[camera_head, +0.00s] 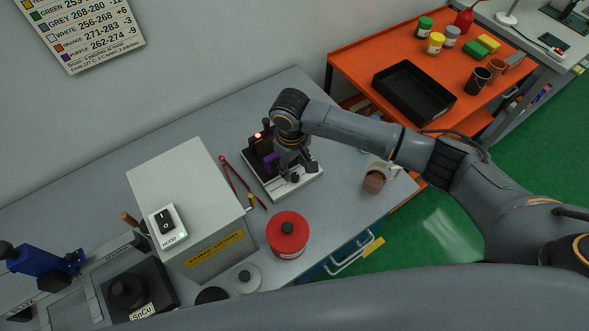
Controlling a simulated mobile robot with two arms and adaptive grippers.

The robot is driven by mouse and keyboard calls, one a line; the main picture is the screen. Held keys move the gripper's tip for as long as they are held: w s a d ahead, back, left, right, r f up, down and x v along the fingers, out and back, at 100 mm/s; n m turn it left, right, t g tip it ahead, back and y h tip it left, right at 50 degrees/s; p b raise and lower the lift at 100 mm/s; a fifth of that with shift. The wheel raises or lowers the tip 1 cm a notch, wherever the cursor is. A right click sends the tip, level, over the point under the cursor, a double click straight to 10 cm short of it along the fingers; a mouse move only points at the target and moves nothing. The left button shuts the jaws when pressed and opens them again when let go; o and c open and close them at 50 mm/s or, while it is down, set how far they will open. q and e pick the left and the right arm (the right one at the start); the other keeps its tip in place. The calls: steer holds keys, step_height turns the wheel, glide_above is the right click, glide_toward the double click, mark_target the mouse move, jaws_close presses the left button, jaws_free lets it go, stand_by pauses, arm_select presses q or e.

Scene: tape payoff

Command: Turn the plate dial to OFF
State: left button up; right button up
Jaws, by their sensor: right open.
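A small device with a black body and pale front base (305,183) stands on the grey bench, with a red light (258,135) and a purple block (270,161) on it; it looks like the plate. My right gripper (296,169) is open and points down over the front of this device. A small dark knob-like part (294,178) shows at its fingertips, but I cannot tell if the fingers touch it. The dial's marking is hidden or too small to read. My left gripper is not in view.
A fume hood box (190,184) with a switch stands left of the device. Red-handled tongs (233,180), a red tin (287,236) and a brown cup (374,181) are nearby. An orange table (345,62) holds a black tray (412,109).

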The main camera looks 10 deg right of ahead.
mark_target(295, 176)
step_height(295, 176, down, 4)
steer(key=shift+d+f, duration=0.1)
steer(key=shift+f, duration=0.05)
steer(key=shift+c, duration=0.4)
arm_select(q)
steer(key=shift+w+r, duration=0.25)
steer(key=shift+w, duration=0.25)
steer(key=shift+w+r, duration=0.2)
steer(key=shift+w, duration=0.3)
arm_select(e)
jaws_close()
